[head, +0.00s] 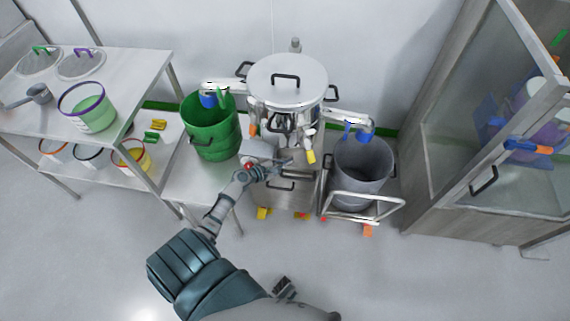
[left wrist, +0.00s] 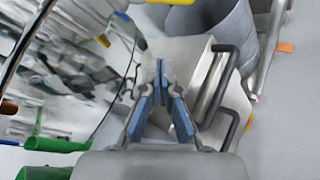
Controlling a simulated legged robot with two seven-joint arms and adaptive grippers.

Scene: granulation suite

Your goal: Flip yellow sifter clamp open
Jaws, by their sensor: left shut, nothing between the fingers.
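The steel sifter (head: 287,76) with a round handled lid stands at the centre in the head view. A yellow clamp handle (head: 311,156) hangs on its lower right front. My left gripper (head: 286,162) is just left of this handle, in front of the sifter, apart from it as far as I can see. In the left wrist view its blue-padded fingers (left wrist: 157,85) are shut with nothing between them. A yellow piece (left wrist: 172,2) at that view's top edge may be the clamp. A dark piece (head: 284,288) at the bottom may be my right gripper; its jaws are unclear.
A green bin (head: 209,128) stands left of the sifter and a grey bin (head: 362,174) on a wheeled frame stands right. A steel cabinet with black handles (left wrist: 222,92) is below the gripper. A table (head: 132,66) is left, a glass-fronted cabinet (head: 470,135) right.

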